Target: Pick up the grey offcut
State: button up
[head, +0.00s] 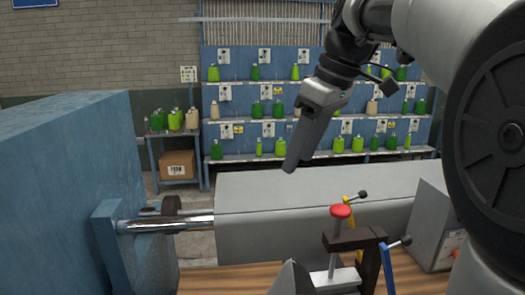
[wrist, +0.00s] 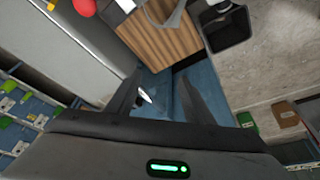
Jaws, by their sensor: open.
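My gripper (head: 292,165) hangs above the long grey housing in the head view, pointing down and to the left. In the wrist view its two dark fingers (wrist: 158,95) stand apart with nothing held between them. A grey pointed piece (head: 290,281) shows at the bottom edge of the head view, by the wooden bench top; it may be the grey offcut, but its lower part is cut off. A grey piece (wrist: 172,14) also shows at the top of the wrist view, well beyond the fingers. I cannot tell whether they are the same.
A red-knobbed clamp (head: 341,212) rises from the wooden bench (head: 235,280). The long grey housing (head: 300,215) lies behind it, with a blue machine wall (head: 60,170) at left. A black bin (wrist: 229,30) is in the wrist view. Shelves of green bottles (head: 270,110) stand far back.

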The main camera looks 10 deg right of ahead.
jog(key=o, duration=0.3)
jog(key=shift+f, duration=0.4)
jog(key=s+f+n+g+h+b, duration=0.1)
jog(key=f+n, duration=0.3)
jog(key=f, duration=0.8)
jog(key=s+f+n+g+h+b, duration=0.1)
jog(key=f+n+b, duration=0.3)
jog(key=f, duration=0.8)
jog(key=s+f+n+h+b, duration=0.1)
jog(key=f+n, duration=0.4)
jog(key=f, duration=0.7)
jog(key=shift+s+a+g+b, duration=0.2)
jog(key=shift+s+g+b, duration=0.2)
jog(key=shift+s+b, duration=0.5)
jog(key=shift+s+f, duration=0.1)
jog(key=shift+f, duration=0.1)
jog(key=shift+f+b, duration=0.9)
jog(key=shift+f, duration=0.45)
jog(key=shift+c, duration=0.2)
grip_shut()
